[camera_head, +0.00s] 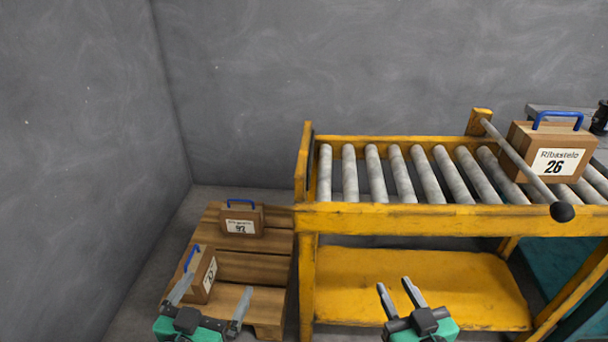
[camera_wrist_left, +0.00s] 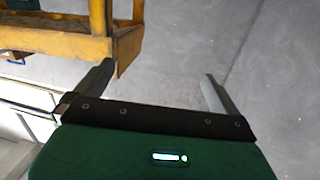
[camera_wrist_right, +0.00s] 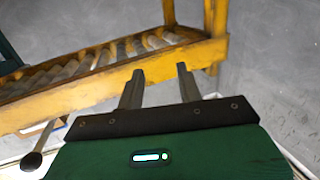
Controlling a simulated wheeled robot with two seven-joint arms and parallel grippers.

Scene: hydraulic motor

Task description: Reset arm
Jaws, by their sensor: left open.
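My left gripper (camera_head: 214,294) is open and empty at the bottom of the head view, in front of the wooden pallet. Its two fingers stand wide apart in the left wrist view (camera_wrist_left: 158,72). My right gripper (camera_head: 395,285) is at the bottom centre of the head view, in front of the conveyor's lower shelf. Its fingers are apart, closer together than the left ones, with nothing between them in the right wrist view (camera_wrist_right: 160,72).
A yellow roller conveyor (camera_head: 400,217) spans the right side. A wooden case marked 26 (camera_head: 520,138) with a blue handle sits on its rollers. Two smaller cases, one marked 92 (camera_head: 241,215) and one at the left (camera_head: 196,280), stand on the pallet (camera_head: 262,268). Grey walls (camera_head: 350,60) close the back and left.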

